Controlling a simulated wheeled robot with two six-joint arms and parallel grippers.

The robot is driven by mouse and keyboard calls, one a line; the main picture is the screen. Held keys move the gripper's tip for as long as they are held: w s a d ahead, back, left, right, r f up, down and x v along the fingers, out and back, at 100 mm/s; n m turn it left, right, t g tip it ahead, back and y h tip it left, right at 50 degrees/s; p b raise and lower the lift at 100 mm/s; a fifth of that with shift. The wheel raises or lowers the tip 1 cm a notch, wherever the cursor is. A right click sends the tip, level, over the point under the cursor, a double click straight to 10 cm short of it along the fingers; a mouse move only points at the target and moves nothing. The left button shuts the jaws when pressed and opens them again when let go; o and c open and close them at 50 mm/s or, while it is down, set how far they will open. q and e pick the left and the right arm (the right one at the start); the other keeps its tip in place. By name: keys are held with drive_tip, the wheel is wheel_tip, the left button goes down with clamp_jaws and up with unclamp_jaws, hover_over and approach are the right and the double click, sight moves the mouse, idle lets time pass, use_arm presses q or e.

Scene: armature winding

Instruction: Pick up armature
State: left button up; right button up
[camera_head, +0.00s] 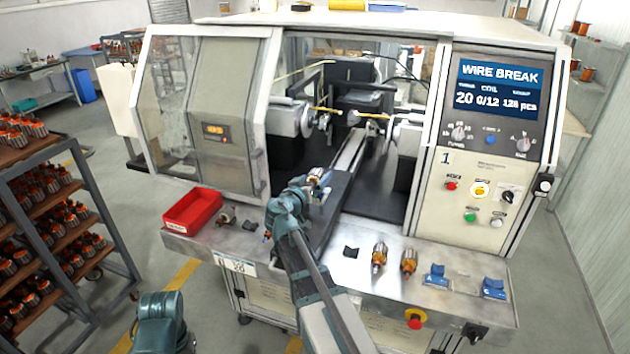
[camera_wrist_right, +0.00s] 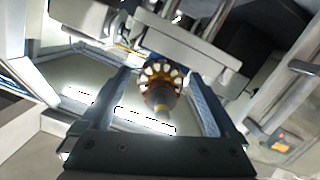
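My right gripper (camera_head: 314,184) is in front of the machine opening, above the dark ramp. An armature (camera_head: 320,173) is at its fingertips. In the right wrist view the armature (camera_wrist_right: 160,84) sits between the two fingers of the gripper (camera_wrist_right: 160,90), seen end-on with its shaft towards the camera. The fingers appear closed on its sides, though the contact is partly hidden. Two more armatures, one (camera_head: 379,257) and another (camera_head: 408,261), stand on the front ledge. A darker armature (camera_head: 227,215) lies beside the red bin. My left gripper is out of view.
A red bin (camera_head: 193,210) and blue holders (camera_head: 437,274) are on the metal ledge (camera_head: 340,280). A rack (camera_head: 65,235) of armatures stands left.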

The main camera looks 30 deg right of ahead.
clamp_jaws()
drive_tip(key=shift+r, duration=0.15)
idle(0.4)
